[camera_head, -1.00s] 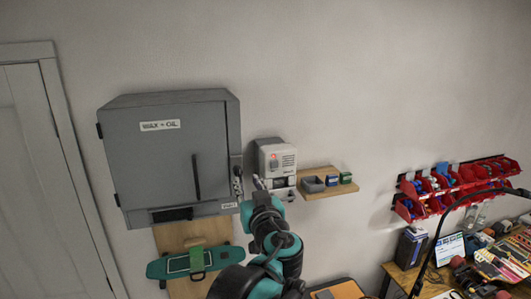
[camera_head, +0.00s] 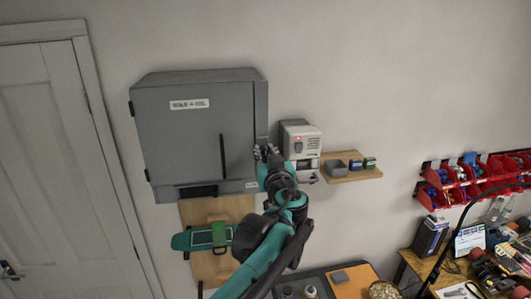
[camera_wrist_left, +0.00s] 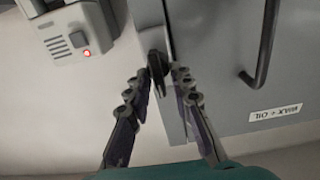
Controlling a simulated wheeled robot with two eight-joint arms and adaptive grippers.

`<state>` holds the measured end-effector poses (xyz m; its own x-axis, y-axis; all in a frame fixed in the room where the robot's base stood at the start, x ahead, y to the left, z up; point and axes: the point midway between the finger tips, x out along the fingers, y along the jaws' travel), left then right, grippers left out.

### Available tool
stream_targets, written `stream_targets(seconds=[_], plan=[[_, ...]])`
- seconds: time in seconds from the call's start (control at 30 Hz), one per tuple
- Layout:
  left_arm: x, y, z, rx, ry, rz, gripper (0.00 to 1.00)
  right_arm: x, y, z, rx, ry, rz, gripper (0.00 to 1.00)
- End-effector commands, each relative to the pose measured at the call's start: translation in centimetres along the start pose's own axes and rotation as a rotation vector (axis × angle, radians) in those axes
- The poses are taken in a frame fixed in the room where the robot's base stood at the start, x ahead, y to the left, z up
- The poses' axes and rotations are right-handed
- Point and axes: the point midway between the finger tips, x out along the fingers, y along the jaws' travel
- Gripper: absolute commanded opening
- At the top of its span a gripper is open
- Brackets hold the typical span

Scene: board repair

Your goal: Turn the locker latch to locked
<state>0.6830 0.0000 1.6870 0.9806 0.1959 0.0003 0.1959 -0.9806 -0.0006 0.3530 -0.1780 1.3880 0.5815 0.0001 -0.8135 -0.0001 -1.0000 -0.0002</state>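The grey locker (camera_head: 190,135) hangs on the wall with its door shut, a long dark handle (camera_head: 222,155) and a "WAX + OIL" label. My left gripper (camera_head: 266,152) is at the locker's right edge, over the spot where the latch sits, and hides it in the head view. In the left wrist view the small black latch (camera_wrist_left: 157,66) stands between the tips of my left gripper (camera_wrist_left: 160,74). The fingers are apart, one on each side of the latch; whether they touch it I cannot tell. My right gripper is not in view.
A white wall box (camera_head: 299,140) with a red light is close to the right of the gripper. A wooden shelf (camera_head: 350,177) with small boxes is beyond it. A green skateboard deck (camera_head: 196,239) hangs below the locker. Red bins (camera_head: 470,180) hang at the right.

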Motion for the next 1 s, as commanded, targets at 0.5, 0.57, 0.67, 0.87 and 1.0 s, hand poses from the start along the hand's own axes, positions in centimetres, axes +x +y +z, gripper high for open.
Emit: stream_targets(seconds=[0.5, 0.57, 0.67, 0.87, 1.0], plan=[[0.0, 0.2, 0.1, 0.087, 0.000, 0.001, 0.00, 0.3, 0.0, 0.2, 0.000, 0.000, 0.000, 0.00], [0.0, 0.2, 0.1, 0.124, 0.000, 0.001, 0.00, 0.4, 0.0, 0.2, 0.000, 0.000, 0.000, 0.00], [0.0, 0.3, 0.1, 0.199, 0.000, 0.001, 0.00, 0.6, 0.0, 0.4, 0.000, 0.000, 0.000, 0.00], [0.0, 0.5, 0.2, 0.382, 0.000, 0.001, 0.00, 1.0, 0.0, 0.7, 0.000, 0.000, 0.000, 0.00], [0.0, 0.7, 0.3, 0.516, 0.000, 0.001, 0.00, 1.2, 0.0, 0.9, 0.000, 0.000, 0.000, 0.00]])
